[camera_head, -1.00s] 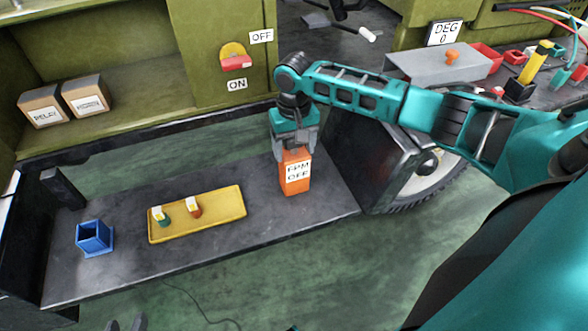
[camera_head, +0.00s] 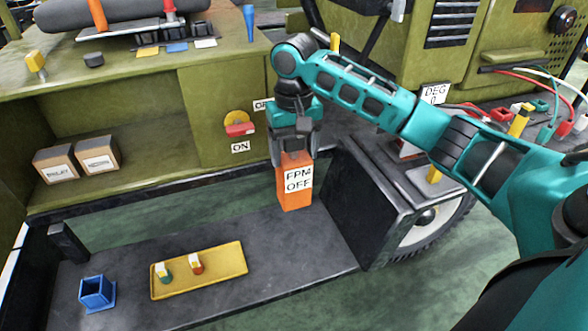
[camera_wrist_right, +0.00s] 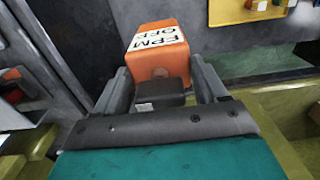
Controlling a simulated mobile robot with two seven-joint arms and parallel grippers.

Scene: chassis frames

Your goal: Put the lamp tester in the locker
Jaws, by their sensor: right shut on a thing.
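An orange box (camera_head: 296,188) with a white label, which looks like "FPM OFF", is upright in my right gripper (camera_head: 293,150). The gripper is shut on its upper part, and the box hangs above the dark shelf. In the right wrist view the box (camera_wrist_right: 157,52) sits between the two fingers (camera_wrist_right: 160,82). No label names a lamp tester, so I cannot tell whether this box is it. No thing is marked as a locker; a black box-shaped housing (camera_head: 352,210) stands just right of the held box. My left gripper is not in view.
The dark shelf (camera_head: 225,305) bears a yellow tray (camera_head: 215,283) with two small parts and a blue square holder (camera_head: 97,292). The green cabinet's open bay (camera_head: 140,140) holds two brown boxes (camera_head: 78,162). A red-and-yellow lever (camera_head: 239,124) sits by the ON label. Shelf space behind the tray is clear.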

